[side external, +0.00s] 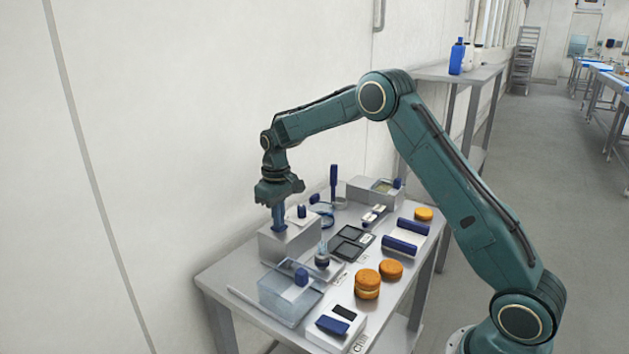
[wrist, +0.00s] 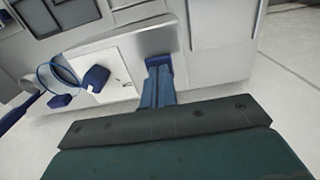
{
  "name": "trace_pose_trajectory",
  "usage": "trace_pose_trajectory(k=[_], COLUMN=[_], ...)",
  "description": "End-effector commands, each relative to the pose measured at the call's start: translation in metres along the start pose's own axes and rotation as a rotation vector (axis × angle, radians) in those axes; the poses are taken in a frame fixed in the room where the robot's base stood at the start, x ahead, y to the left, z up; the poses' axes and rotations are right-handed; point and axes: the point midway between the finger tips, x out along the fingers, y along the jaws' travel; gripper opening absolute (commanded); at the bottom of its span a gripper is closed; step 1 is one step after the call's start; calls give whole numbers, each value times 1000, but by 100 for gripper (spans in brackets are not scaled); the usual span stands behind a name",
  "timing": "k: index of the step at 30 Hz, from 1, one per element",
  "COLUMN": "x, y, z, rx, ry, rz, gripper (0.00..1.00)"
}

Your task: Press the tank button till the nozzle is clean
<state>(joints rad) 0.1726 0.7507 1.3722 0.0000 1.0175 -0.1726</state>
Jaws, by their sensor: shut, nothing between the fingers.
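My gripper (side external: 279,222) is shut and empty, pointing straight down over a grey metal box (side external: 270,246) at the table's back left. In the wrist view its blue fingers (wrist: 158,82) end at a dark blue square piece (wrist: 159,61) on the box, perhaps the button; they look touching or very close, and I cannot tell whether it is pressed down. A clear-walled tank (side external: 287,297) stands in front of the box. Beside it is a small dark blue holder (side external: 322,260) with a thin pale tip. I cannot tell which part is the nozzle or whether it is clean.
A white card with a blue knob (wrist: 96,78) lies beside my fingers. Orange-brown filled rounds (side external: 367,284), dark square pads (side external: 351,241), blue-topped blocks (side external: 400,246) and a blue-and-white device (side external: 335,325) crowd the table. A wall runs close behind; the floor at right is open.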

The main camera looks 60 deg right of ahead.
Motion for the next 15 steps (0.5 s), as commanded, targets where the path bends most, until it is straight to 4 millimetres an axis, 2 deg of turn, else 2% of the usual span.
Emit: trace_pose_trajectory(k=[15], x=[-4], y=[0], z=[1], rx=[0], ry=[-3], rz=[-1], gripper=[0])
